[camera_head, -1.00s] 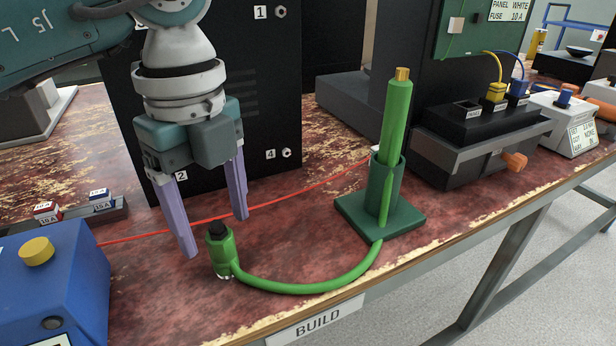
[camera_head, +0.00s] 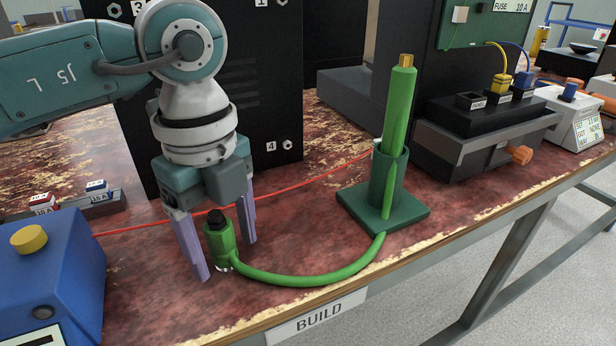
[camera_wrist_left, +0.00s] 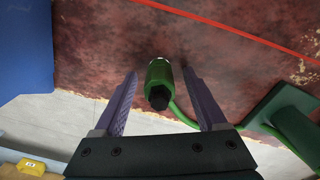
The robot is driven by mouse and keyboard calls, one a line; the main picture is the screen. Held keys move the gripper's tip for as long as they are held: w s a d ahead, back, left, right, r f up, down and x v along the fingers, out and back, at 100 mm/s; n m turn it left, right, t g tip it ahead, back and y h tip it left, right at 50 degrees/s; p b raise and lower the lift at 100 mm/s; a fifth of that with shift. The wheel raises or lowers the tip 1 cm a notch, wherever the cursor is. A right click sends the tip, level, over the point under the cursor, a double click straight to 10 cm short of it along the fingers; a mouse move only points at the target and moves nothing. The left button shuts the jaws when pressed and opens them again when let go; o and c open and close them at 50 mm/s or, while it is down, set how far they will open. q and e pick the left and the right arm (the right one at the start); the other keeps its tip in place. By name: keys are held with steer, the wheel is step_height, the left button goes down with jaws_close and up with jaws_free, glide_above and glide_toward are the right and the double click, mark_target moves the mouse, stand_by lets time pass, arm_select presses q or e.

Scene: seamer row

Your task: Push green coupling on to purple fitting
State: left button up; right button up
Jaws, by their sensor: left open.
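The green coupling (camera_head: 219,247) stands on the worn red bench top, with a black end on top and a green hose (camera_head: 320,279) leaving its base. The hose runs right to a dark green holder (camera_head: 353,209), where a bright green wand (camera_head: 399,112) with a brass tip stands upright. My left gripper (camera_head: 226,260) points down, open, with its pale purple fingers on either side of the coupling. In the left wrist view the coupling (camera_wrist_left: 158,82) shows between the fingers, with gaps on both sides. I see no purple fitting. My right gripper is out of view.
A blue box (camera_head: 62,275) with a yellow button stands at left. A black panel (camera_head: 265,115) stands behind my gripper. A thin red line (camera_head: 310,186) crosses the bench. A black socket block (camera_head: 490,120) is at right. The bench front edge, with a BUILD label (camera_head: 318,316), is close.

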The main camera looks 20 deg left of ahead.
mark_target(220, 226)
arm_select(q)
jaws_close()
stand_by(0.5)
step_height(220, 226, up, 10)
steer(key=p, duration=0.2)
steer(key=shift+p, duration=0.4)
